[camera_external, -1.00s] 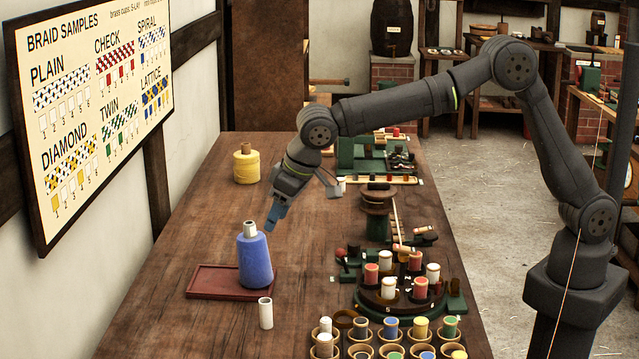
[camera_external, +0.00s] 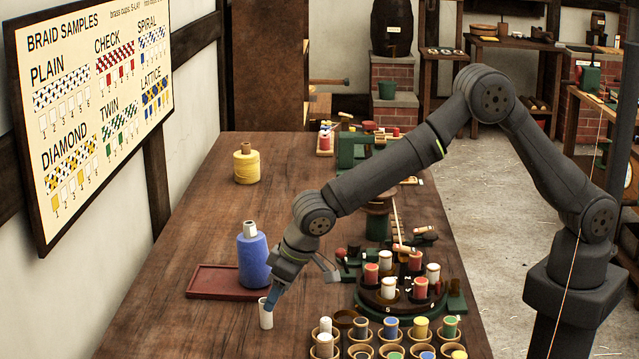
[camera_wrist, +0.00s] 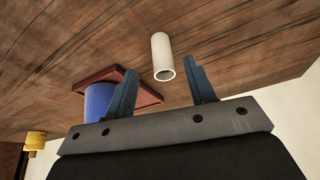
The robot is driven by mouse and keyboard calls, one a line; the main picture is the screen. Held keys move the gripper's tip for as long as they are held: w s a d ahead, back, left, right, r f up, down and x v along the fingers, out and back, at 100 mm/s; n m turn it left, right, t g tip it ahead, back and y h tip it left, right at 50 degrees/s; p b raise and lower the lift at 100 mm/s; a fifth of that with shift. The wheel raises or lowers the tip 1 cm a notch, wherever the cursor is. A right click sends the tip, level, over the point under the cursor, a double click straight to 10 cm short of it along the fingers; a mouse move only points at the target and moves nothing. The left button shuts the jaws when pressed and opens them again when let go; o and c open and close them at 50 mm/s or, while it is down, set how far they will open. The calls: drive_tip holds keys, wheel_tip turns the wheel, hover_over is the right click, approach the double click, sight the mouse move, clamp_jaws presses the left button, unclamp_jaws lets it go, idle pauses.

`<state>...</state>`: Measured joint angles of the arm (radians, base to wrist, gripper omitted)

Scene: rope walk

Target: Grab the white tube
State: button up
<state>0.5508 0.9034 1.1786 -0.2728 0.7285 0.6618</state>
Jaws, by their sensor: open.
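The white tube (camera_external: 265,313) is a short hollow cylinder standing upright on the wooden bench, in front of the red tray. In the wrist view the white tube (camera_wrist: 162,57) shows beyond the fingertips, in line with the gap between them, with its open end facing the camera. My gripper (camera_external: 271,300) has come down beside the tube's upper part; its blue fingers overlap the tube's right edge in the external view. In the wrist view my gripper (camera_wrist: 161,80) is open, with nothing held between its fingers. Whether a finger touches the tube cannot be told.
A blue thread cone (camera_external: 254,258) stands on the red tray (camera_external: 205,281) just behind the tube. A yellow spool (camera_external: 246,166) stands farther back. A round stand with bobbins (camera_external: 405,300) and several cups (camera_external: 325,347) are to the right. The bench left of the tube is clear.

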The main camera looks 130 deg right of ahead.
sight(266, 313)
drive_tip(key=shift+w+x, duration=0.2)
drive_tip(key=shift+x, duration=2.95)
drive_tip(key=shift+d, duration=0.15)
drive_tip(key=shift+c, duration=0.4)
drive_tip(key=shift+r, duration=0.1)
drive_tip(key=c, duration=1)
